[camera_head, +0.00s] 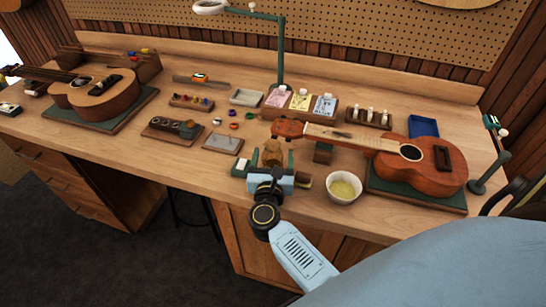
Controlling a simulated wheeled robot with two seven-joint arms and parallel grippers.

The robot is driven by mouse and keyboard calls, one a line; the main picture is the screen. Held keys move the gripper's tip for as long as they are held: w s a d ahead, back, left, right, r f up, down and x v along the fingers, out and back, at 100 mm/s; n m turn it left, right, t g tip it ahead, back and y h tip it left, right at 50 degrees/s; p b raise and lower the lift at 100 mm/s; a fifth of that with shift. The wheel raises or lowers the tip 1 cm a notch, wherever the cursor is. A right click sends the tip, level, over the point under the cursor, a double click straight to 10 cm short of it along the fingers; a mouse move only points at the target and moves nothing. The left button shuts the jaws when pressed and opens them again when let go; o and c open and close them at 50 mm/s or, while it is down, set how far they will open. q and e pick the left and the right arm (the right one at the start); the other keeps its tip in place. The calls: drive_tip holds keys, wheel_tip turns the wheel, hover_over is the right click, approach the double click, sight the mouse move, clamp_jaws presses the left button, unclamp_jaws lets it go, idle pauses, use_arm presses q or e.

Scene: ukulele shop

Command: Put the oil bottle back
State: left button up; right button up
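A small amber-brown bottle (273,150), which looks like the oil bottle, is near the front middle of the bench. My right gripper (272,160), on the light-blue arm from the lower right, points at it from the front. Its fingers are on both sides of the bottle. I cannot tell whether they touch it or leave a small gap. The gripper hides the bottle's lower part, so I cannot tell whether it stands on the bench. My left gripper is not in view.
A white bowl (343,188) stands right of my gripper, near the front edge. A ukulele (436,177) lies on a green mat at right, and another (98,93) lies at left. A dark wooden holder (160,133) and a grey-topped block (223,143) are left of the bottle.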

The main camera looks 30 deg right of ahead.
drive_tip(key=shift+r, duration=0.1)
drive_tip(key=shift+r+p, duration=0.2)
drive_tip(key=shift+p, duration=0.1)
drive_tip(key=b+v, duration=0.2)
drive_tip(key=v, duration=1)
